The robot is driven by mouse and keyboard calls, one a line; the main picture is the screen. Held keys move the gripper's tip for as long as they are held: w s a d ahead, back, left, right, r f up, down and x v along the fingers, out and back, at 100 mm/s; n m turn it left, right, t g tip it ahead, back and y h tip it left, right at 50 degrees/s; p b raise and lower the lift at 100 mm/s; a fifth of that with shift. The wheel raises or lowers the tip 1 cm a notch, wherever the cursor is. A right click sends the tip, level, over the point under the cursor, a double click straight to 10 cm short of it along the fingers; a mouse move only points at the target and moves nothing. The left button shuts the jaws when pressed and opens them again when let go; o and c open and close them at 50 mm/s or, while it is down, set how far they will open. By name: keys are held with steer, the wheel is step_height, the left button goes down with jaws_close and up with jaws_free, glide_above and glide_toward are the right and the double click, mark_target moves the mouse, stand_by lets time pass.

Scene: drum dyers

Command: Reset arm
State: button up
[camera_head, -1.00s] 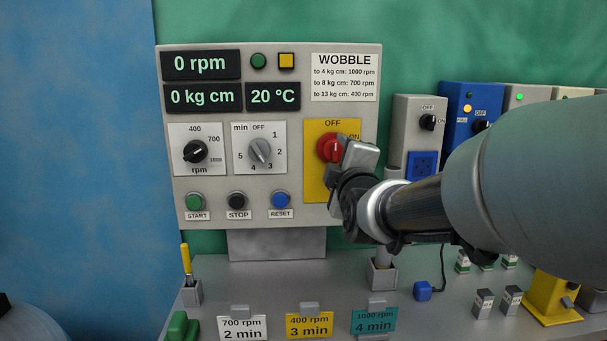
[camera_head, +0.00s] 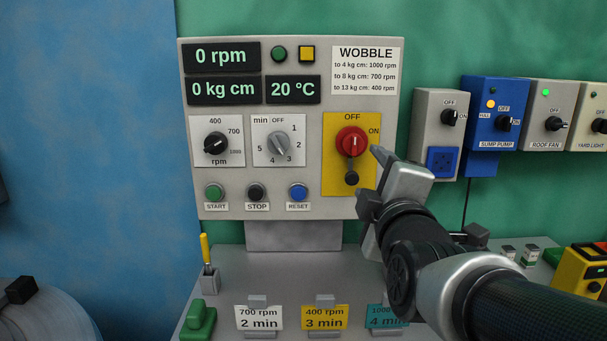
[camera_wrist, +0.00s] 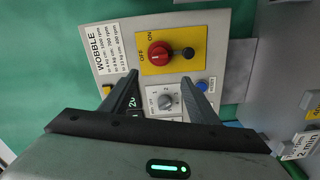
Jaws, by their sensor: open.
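My gripper (camera_head: 368,178) is open and empty, in front of the lower right part of the grey control panel (camera_head: 300,212). In the wrist view its two fingers (camera_wrist: 158,92) stand apart with the panel behind them. The red rotary switch (camera_head: 351,141) sits on a yellow plate marked OFF and ON, just left of my gripper and apart from it. A dark round knob (camera_head: 351,178) is below the red switch. The red switch also shows in the wrist view (camera_wrist: 159,52), beyond the fingertips. My arm reaches in from the lower right.
Switch boxes line the wall at right, among them a blue sump pump box (camera_head: 497,104). Cards stand on the bench in front, including a yellow one (camera_head: 325,317). A yellow-handled tool (camera_head: 206,249) stands in a holder at left.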

steer(key=s+f+m+g+p, duration=0.1)
steer(key=s+f+m+g, duration=1.1)
steer(key=s+f+m, duration=0.3)
steer(key=s+d, duration=0.1)
steer(key=s, duration=0.2)
steer(key=shift+s, duration=0.2)
step_height(320, 180, up, 20)
steer(key=p, duration=2)
steer(key=shift+w+a, duration=0.1)
steer(key=shift+w, duration=0.05)
steer(key=shift+c, duration=0.2)
